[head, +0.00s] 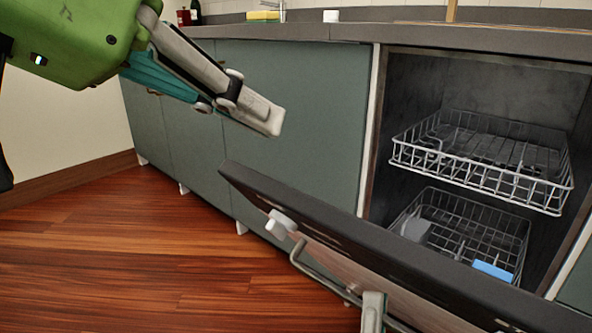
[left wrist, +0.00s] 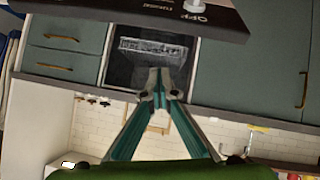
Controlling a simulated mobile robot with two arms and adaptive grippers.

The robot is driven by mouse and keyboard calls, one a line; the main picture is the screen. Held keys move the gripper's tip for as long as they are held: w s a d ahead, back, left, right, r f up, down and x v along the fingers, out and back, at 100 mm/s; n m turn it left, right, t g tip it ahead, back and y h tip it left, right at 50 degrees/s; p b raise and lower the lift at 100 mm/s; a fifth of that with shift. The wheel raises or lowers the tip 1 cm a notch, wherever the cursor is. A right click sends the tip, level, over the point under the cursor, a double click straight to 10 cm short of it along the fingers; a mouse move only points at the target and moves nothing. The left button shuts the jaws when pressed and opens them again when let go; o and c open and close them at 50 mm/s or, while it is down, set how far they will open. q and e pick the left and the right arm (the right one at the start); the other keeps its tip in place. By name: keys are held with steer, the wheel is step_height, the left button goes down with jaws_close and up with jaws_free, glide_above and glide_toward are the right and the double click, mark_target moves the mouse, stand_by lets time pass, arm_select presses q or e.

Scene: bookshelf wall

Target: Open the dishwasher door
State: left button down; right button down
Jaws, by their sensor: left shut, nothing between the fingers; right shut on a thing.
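The dishwasher door (head: 330,238) is tilted well down and outward, with the dark inside of the dishwasher (head: 412,95) exposed. It has a white knob (head: 280,222) and a grey bar handle (head: 318,272). My right gripper (head: 374,312) shows only in part at the bottom edge, shut on the handle. My left gripper (head: 268,122) is shut and empty, above and left of the door, in front of the cabinets. In the left wrist view, which is upside down, its fingers (left wrist: 160,84) meet, and the door (left wrist: 130,14) shows at the top.
An upper rack (head: 480,186) and a lower rack (head: 462,243) sit inside the dishwasher; the lower holds a blue item (head: 492,271). Green cabinets (head: 290,90) and a grey countertop (head: 430,38) adjoin it. The wooden floor (head: 120,260) at left is clear.

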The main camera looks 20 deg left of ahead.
arm_select(q)
steer(key=m+y, duration=0.1)
glide_above(296, 197)
steer(key=w, duration=0.3)
steer(key=shift+m+t+y, duration=0.3)
steer(key=f, duration=0.4)
steer(key=shift+s+d+f, duration=0.25)
steer(key=shift+d+f, duration=0.15)
steer(key=shift+s+a+f, duration=0.3)
steer(key=shift+s+f, duration=0.6)
steer(key=shift+f, duration=0.05)
steer(key=shift+s+a+f, duration=0.15)
steer(key=shift+s+f, duration=0.2)
